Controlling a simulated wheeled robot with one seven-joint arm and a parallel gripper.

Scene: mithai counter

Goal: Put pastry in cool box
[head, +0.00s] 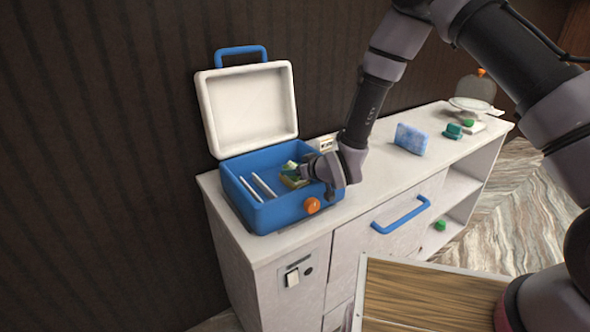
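The blue cool box (281,214) stands on the left end of the white counter. Its white lid (251,105) is up, with a blue handle on top. Two thin white dividers (264,185) show inside. My gripper (303,172) reaches into the right part of the box from the right. A small tan and green item (293,180), possibly the pastry, is at the fingertips inside the box. The gripper body partly hides it, and I cannot tell whether the fingers hold it or only sit beside it.
A blue speckled block (411,139), a green item (452,131) and a domed stand (477,88) are on the counter's right part. A blue drawer handle (401,215) sticks out in front. A small sign (327,144) stands behind the box. The counter middle is clear.

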